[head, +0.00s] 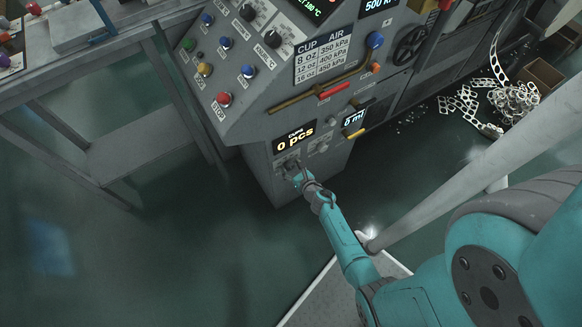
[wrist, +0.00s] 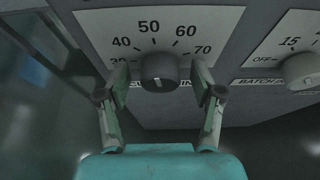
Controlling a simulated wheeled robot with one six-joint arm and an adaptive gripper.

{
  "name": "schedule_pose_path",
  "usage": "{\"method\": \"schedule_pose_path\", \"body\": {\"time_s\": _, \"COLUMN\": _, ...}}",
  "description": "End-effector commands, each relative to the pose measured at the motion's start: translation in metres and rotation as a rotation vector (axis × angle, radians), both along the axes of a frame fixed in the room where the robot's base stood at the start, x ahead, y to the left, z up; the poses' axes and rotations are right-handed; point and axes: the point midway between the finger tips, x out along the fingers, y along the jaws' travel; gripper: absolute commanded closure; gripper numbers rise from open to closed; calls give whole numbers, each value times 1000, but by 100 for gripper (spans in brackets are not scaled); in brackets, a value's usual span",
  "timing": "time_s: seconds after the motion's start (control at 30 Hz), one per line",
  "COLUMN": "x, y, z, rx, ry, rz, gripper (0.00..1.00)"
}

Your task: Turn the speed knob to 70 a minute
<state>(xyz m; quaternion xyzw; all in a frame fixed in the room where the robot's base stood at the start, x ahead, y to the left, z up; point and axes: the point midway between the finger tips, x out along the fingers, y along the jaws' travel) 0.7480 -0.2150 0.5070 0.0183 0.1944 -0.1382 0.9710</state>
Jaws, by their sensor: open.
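The speed knob (wrist: 160,72) is a dark round knob on a white dial plate (wrist: 105,22) marked 30, 40, 50, 60 and 70. The white line on its face stands nearly upright, roughly toward 50. My gripper (wrist: 160,80) is open, with one finger on each side of the knob. Gaps show between both fingers and the knob. The left finger covers part of the 30, and the label below the dial is partly hidden. In the head view my gripper (head: 297,176) is at the low front panel, and I cannot make out the knob clearly there.
A second, pale knob (wrist: 302,70) with marks OFF and 15 sits to the right. The sloped panel has a red stop button (head: 223,99). The floor left of the machine (head: 190,245) is clear.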

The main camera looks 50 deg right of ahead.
Motion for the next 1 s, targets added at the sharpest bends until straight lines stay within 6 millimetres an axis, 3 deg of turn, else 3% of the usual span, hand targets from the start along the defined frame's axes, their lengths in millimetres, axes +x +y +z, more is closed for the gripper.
{"method": "schedule_pose_path", "body": {"time_s": 0.23, "x": 0, "y": 0, "z": 0, "rx": 1, "ry": 0, "rz": 0, "gripper": 34}}
{"method": "schedule_pose_path", "body": {"time_s": 0.5, "x": 0, "y": 0, "z": 0, "rx": 1, "ry": 0, "rz": 0, "gripper": 94}}
{"method": "schedule_pose_path", "body": {"time_s": 1.0, "x": 0, "y": -2, "z": 0, "rx": 114, "ry": -33, "rz": -3, "gripper": 94}}
